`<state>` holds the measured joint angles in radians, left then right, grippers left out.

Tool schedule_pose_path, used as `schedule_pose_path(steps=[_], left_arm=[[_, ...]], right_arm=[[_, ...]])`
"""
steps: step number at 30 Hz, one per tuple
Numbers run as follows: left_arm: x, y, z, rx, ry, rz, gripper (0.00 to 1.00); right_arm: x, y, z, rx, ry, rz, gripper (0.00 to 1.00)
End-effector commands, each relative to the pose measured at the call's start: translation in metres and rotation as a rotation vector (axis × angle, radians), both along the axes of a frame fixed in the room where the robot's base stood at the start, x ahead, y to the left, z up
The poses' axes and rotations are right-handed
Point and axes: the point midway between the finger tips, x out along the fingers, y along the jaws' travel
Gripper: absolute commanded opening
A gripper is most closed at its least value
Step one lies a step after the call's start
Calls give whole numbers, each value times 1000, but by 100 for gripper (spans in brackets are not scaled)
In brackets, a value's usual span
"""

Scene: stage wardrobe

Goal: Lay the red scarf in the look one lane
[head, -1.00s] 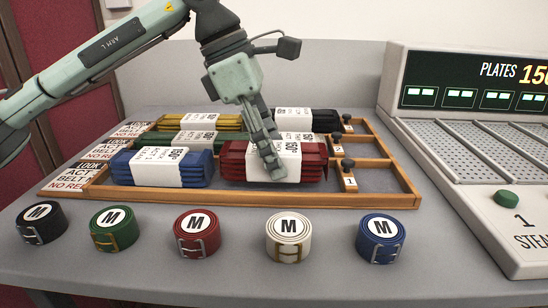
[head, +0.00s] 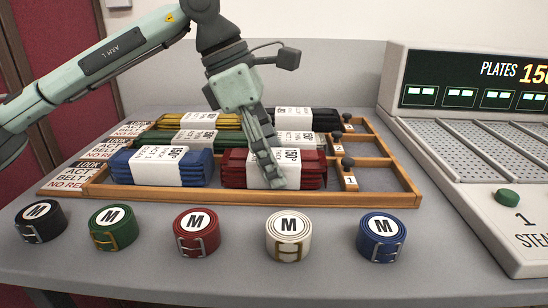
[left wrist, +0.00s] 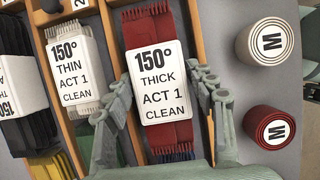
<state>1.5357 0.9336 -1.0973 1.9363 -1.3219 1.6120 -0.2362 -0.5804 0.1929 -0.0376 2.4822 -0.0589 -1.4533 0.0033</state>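The red scarf (head: 312,168) is a folded bundle with a white paper band reading 150°, thick, act 1, clean. It lies in the front lane of the wooden tray (head: 395,196), right of the blue scarf (head: 128,168), by the tag marked 1. My left gripper (head: 268,180) points down over it. In the left wrist view, the fingers (left wrist: 160,82) sit on both long sides of the red scarf (left wrist: 148,30), close against its band. The far finger is partly hidden in the head view. My right gripper is not in view.
The middle lane holds a green scarf (head: 172,144) and a pale one (head: 294,137); the back lane holds a yellow (head: 172,121) and a black one (head: 322,118). Several rolled belts, such as the white belt (head: 289,240), line the front. A steamer (head: 500,130) stands right.

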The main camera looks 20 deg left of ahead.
Motion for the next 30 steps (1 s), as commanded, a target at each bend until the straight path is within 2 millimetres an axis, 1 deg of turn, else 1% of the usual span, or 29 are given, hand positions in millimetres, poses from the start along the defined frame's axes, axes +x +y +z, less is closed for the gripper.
schedule_pose_path(steps=[8, 11, 14, 19, 21, 25, 30], left_arm=[[0, 0, 2, 0, 0, 0, 55], [0, 0, 5, 0, -1, 0, 55], [-1, 8, 25, -2, -4, 2, 55], [-6, 22, 62, -1, -4, 0, 55], [-7, 28, 76, -2, -4, 0, 55], [-10, 36, 97, 0, -3, -1, 55], [-12, 43, 111, 0, -1, -2, 55]], right_arm=[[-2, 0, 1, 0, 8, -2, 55], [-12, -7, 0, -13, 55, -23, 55], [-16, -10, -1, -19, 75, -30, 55], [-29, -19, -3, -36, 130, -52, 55], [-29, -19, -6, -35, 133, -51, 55], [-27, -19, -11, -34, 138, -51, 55], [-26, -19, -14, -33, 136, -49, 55]])
